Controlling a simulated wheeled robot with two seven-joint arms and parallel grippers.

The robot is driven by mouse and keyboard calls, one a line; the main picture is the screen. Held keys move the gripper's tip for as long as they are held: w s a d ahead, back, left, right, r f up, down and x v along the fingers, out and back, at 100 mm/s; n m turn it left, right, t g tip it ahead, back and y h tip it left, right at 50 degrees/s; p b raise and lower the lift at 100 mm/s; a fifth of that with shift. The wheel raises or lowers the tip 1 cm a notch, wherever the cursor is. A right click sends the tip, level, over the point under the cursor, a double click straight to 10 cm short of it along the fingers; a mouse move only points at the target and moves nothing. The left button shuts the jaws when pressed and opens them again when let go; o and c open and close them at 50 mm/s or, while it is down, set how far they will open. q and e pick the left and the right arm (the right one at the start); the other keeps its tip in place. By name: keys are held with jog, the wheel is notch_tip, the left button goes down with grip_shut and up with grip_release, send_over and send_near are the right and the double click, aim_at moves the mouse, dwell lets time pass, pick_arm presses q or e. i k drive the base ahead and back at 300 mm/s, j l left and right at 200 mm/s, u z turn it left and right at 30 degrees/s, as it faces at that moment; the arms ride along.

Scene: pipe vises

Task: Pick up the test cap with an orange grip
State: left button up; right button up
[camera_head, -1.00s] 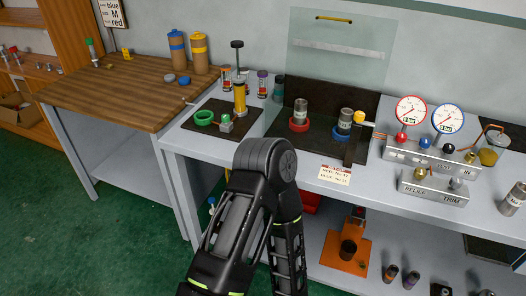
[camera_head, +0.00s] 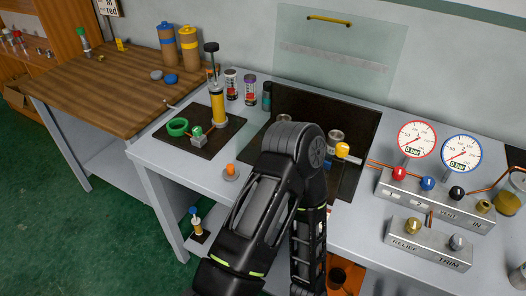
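A small cap with an orange grip (camera_head: 230,170) and a grey base stands on the grey bench (camera_head: 190,185) near its front edge, just left of my arm's bent joint. Neither gripper is in view. One of my black arms rises from the bottom middle and folds back down, covering part of the bench and the dark mat behind it. I cannot tell which arm it is.
A dark tray (camera_head: 165,140) holds a green ring (camera_head: 178,128) and a yellow pump (camera_head: 218,108). Behind my arm are a yellow-handled vise (camera_head: 342,149) and a clear shield (camera_head: 335,60). Gauges (camera_head: 417,139) and a valve block (camera_head: 435,200) stand right.

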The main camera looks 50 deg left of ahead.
aim_at(231, 173)
jog(key=i+u, duration=0.15)
jog(key=i, duration=0.15)
jog(key=u, duration=1.95)
jog(key=i+j+z, duration=0.1)
jog(key=j+z, duration=0.15)
jog(key=z, duration=0.15)
jog(key=j+z, duration=0.35)
jog(key=i+j+z, duration=0.1)
jog(key=j+z, duration=0.15)
jog(key=z, duration=0.15)
jog(key=j+z, duration=0.1)
jog(key=j, duration=1.35)
jog(key=k+j+z, duration=0.15)
jog(key=j, duration=1.25)
jog(key=i, duration=0.2)
jog(key=z, duration=0.05)
